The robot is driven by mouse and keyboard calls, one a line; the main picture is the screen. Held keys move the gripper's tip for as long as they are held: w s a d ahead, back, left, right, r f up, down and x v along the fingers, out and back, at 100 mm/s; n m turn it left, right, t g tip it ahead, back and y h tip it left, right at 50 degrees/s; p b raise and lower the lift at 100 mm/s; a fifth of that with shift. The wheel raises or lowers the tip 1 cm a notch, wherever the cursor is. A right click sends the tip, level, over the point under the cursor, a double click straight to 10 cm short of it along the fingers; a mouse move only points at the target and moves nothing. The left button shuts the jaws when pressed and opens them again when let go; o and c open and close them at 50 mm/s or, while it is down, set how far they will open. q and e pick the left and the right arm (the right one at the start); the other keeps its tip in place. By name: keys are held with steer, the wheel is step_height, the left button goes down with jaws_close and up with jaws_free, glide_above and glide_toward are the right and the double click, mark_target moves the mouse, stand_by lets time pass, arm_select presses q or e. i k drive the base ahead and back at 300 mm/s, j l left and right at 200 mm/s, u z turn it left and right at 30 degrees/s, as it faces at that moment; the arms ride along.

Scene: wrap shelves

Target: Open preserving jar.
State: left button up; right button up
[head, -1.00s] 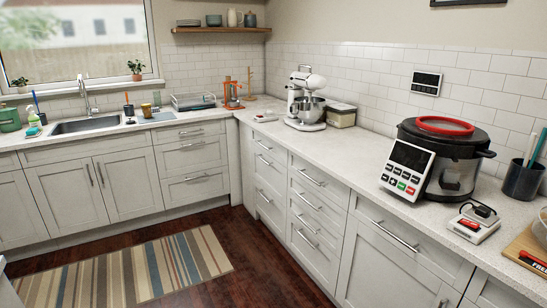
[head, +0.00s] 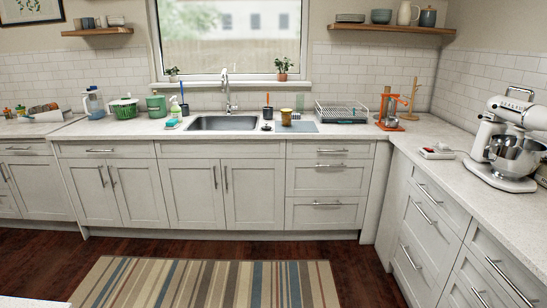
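No preserving jar can be made out for certain in the head view. A small amber-green container (head: 286,117) stands on the counter right of the sink; it is too small to tell whether it is a jar. Neither of my grippers shows in the head view.
A white counter (head: 345,130) runs along the back and right walls, with a sink (head: 222,123), a dish rack (head: 341,111) and a stand mixer (head: 508,143). A striped rug (head: 210,283) lies on the open floor. A pale surface edge (head: 32,302) shows at bottom left.

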mark_target(286, 119)
steer(key=i, duration=1.7)
